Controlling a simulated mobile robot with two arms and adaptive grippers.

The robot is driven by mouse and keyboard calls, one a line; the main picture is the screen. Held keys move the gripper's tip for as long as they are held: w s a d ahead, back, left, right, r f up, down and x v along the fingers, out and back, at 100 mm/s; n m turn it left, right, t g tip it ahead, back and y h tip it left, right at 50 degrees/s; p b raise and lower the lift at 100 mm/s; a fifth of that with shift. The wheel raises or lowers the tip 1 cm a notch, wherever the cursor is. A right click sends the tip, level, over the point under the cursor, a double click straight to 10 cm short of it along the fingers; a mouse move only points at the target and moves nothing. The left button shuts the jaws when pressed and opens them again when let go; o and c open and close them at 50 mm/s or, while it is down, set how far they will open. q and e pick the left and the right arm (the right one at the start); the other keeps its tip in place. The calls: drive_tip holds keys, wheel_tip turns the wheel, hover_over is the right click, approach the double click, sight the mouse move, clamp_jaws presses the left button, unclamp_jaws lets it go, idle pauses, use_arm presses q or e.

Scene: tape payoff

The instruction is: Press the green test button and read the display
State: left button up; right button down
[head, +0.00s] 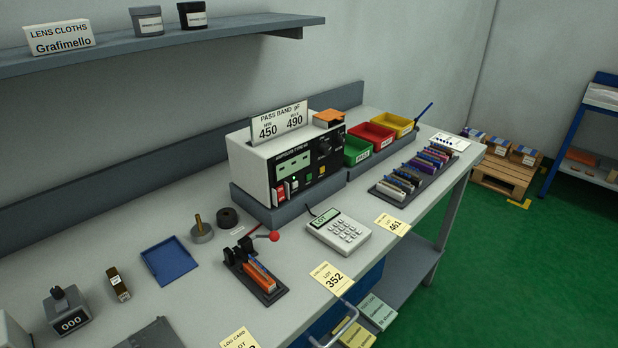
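A white box-shaped test instrument (252,172) stands on a grey plinth on the bench, its dark front panel facing right and toward me. A green-lit display (294,165) sits on the upper left of the panel; it seems to show only short dashes, too small to read surely. Below it is a row of small red, pale and green controls. A small green button (308,177) appears in this row; its label is not readable. A card (279,122) on top reads PASS BAND, 450 and 490. Neither of my grippers is in view.
Red, green and yellow bins (371,136) stand right of the instrument. In front are a keypad unit (338,232), a rack of coloured parts (416,172) and a red-knobbed lever fixture (254,266). A shelf (160,49) overhangs the back left. Lot cards lie along the front edge.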

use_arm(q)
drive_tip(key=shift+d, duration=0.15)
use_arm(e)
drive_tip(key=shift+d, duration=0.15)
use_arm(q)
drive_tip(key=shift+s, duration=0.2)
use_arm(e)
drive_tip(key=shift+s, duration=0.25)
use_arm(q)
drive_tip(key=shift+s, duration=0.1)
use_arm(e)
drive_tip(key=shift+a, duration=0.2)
